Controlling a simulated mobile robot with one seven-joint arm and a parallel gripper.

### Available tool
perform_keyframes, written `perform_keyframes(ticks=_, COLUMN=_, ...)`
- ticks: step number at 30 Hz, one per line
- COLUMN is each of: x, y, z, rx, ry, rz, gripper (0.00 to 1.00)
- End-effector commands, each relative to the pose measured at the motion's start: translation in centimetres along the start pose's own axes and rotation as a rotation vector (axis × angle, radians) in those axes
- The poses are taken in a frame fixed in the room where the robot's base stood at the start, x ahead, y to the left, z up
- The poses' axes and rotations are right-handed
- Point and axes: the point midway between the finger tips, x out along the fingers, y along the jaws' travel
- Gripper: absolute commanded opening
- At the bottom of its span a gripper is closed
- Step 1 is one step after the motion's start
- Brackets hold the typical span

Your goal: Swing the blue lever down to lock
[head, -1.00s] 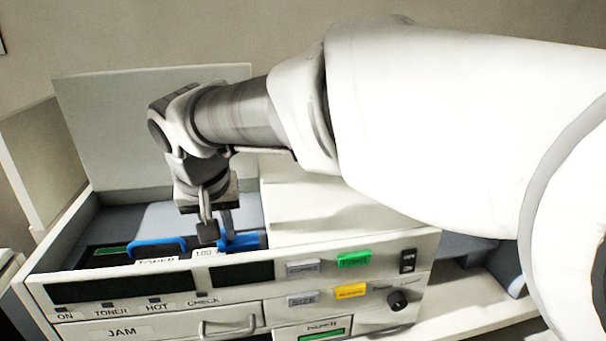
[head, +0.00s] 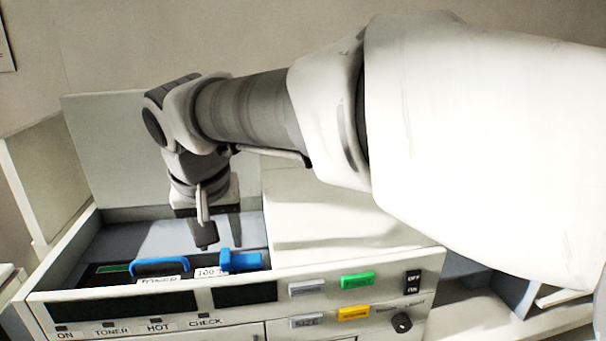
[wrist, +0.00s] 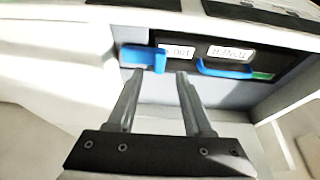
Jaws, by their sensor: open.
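The blue lever (head: 241,261) sits in the open bay of the machine, beside a small white label that is partly hidden. It looks low and roughly level, with a short raised block at its left end. The wrist view also shows the lever (wrist: 143,58), near the top and just beyond the left fingertip. My gripper (head: 220,244) is open and points down into the bay, above and behind the lever. In the wrist view the two fingers of my gripper (wrist: 158,76) are apart with nothing between them. I cannot tell whether a fingertip touches the lever.
A blue handle (head: 160,266) on the dark toner unit lies left of the lever. The machine's front panel (head: 130,281) stands in front of the bay, with coloured buttons to its right. A raised lid (head: 115,150) stands behind. Bare bay floor shows around the fingers.

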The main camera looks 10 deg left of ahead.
Motion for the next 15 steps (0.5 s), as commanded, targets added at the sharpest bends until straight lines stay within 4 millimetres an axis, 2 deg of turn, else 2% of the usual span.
perform_keyframes(ticks=1, x=-1.4, y=0.0, z=-0.1, rx=0.001, ry=0.006, rz=-0.002, gripper=0.51)
perform_keyframes(ticks=9, x=-8.2, y=0.0, z=-0.1, rx=0.0, ry=0.004, rz=-0.002, gripper=0.51)
perform_keyframes(ticks=15, x=-11.8, y=0.0, z=-0.1, rx=-0.001, ry=0.001, rz=0.0, gripper=0.51)
